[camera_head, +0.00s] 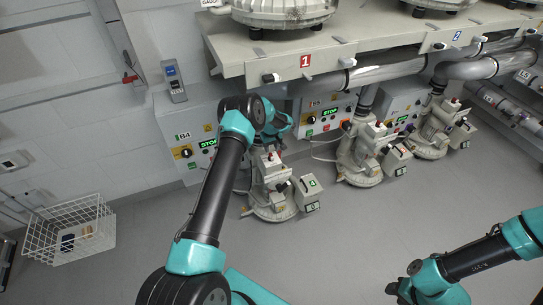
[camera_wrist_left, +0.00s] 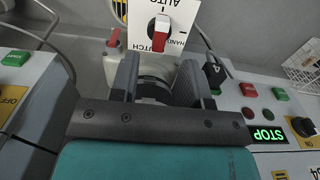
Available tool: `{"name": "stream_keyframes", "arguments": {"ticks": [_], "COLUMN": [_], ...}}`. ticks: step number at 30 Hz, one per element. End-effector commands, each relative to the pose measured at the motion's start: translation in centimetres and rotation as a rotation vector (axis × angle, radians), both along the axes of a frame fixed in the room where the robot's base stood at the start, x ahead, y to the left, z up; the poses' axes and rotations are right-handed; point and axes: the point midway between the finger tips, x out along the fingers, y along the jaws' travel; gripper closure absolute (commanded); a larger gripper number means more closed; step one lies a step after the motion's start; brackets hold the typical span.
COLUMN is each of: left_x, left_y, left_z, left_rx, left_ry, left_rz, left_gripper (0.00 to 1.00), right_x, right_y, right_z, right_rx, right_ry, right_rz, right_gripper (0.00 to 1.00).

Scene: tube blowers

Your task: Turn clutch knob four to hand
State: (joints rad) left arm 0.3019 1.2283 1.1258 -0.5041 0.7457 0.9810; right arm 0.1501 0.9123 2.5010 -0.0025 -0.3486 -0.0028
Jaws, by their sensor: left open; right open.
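The clutch knob (camera_wrist_left: 160,30) is a red lever with a whitish upper end on a white plate (camera_wrist_left: 187,12) marked AUTO, HAND and CLUTCH, in the left wrist view. Its long side runs up the picture towards AUTO; HAND is to the right. My left gripper (camera_wrist_left: 158,65) is open, its two fingers apart just below the plate in the picture, with nothing seen gripped. In the head view my left wrist (camera_head: 277,125) hangs over the blower (camera_head: 270,195) beside panel B4; its fingertips are hard to make out. My right gripper (camera_head: 398,288) is open and empty at the lower right.
Panel B4 (camera_head: 190,135) with a lit START or STOP sign stands left of my left wrist. Other blowers (camera_head: 360,155) stand to the right. A beige shelf (camera_head: 330,62) hangs above. A white wire basket (camera_head: 72,235) is on the floor at left. The middle floor is clear.

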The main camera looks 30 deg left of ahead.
Motion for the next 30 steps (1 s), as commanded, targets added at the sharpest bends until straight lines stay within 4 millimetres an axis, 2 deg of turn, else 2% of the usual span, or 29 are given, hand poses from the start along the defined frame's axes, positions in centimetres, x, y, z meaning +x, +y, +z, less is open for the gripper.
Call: {"name": "stream_keyframes", "arguments": {"ticks": [6, 12, 24, 30], "left_x": [-0.1, 0.0, 0.0, 0.0], "left_y": [0.0, 0.0, 0.0, 0.0], "left_z": [-3.2, -5.5, -6.2, -6.2], "left_rx": [-0.001, 0.0, -0.001, -0.001], "left_ry": [0.002, 0.0, -0.001, -0.001], "left_rz": [0.0, 0.0, 0.0, 0.0], "left_gripper": [0.57, 0.57, 0.57, 0.77], "right_x": [0.0, 0.0, 0.0, 0.0], "right_y": [0.0, 0.0, 0.0, 0.0], "right_z": [0.0, 0.0, 0.0, 0.0], "right_rx": [0.0, 0.0, 0.0, 0.0], "right_ry": [0.0, 0.0, 0.0, 0.0], "right_rz": [0.0, 0.0, 0.0, 0.0], "right_gripper": [0.57, 0.57, 0.57, 0.57]}}
